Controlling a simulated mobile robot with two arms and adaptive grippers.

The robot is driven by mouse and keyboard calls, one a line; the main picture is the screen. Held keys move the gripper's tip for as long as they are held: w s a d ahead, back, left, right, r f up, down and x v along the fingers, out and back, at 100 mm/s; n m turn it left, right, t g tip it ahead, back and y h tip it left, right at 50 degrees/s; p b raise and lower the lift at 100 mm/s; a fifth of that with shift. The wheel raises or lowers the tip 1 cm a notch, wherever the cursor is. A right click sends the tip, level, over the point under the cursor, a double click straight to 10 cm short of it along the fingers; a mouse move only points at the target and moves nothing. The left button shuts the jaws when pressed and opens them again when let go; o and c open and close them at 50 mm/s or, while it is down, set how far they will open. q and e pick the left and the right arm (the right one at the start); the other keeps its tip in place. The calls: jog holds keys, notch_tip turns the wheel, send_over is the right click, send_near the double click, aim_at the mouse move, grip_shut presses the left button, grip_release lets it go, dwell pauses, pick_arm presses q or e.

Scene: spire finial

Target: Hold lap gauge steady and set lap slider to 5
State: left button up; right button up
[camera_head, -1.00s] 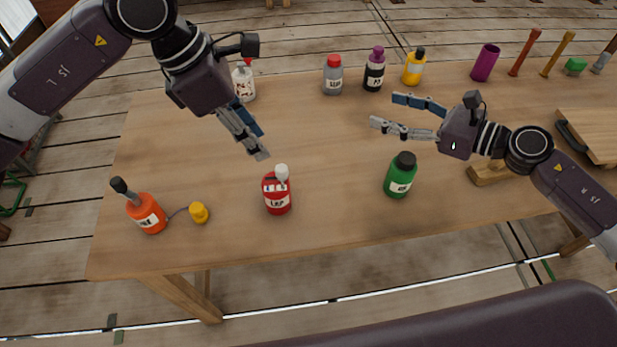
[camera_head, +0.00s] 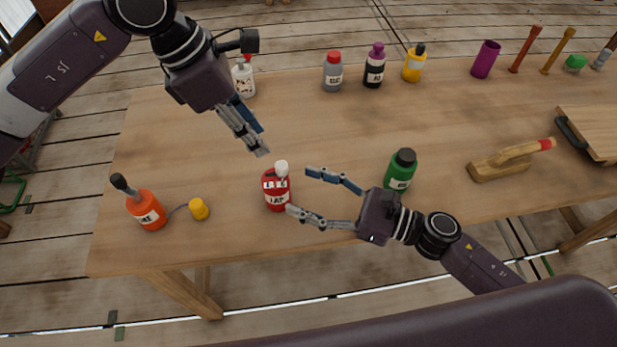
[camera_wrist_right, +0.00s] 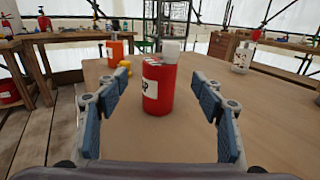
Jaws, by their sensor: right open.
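The lap gauge, a red bottle (camera_head: 276,193) with a white label and a white part on top, stands upright on the table. Its label reads LAP, partly legible. In the right wrist view the red bottle (camera_wrist_right: 158,88) stands ahead, between the lines of the two fingers. My right gripper (camera_head: 298,190) is open, just right of the bottle, with its fingertips near it; it also shows in the right wrist view (camera_wrist_right: 160,88). My left gripper (camera_head: 258,142) hangs above and behind the bottle, apart from it; its fingers look close together and overlap. The slider's setting is too small to read.
An orange bottle (camera_head: 147,211) and yellow cap (camera_head: 199,209) stand left. A green bottle (camera_head: 401,170) stands close behind my right wrist. Grey (camera_head: 333,74), dark purple (camera_head: 374,68) and yellow (camera_head: 414,64) bottles line the back. A wooden plane-like tool (camera_head: 500,164) lies right. The table's middle is clear.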

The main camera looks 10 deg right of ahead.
aim_at(275, 188)
jog(key=f, duration=0.2)
jog(key=shift+w+a+f, duration=0.2)
jog(key=shift+a+f, duration=0.1)
jog(key=shift+f, duration=0.1)
jog(key=x, duration=0.6)
jog(key=shift+w+a, duration=0.15)
jog(key=shift+a, duration=0.2)
jog(key=shift+c, duration=0.6)
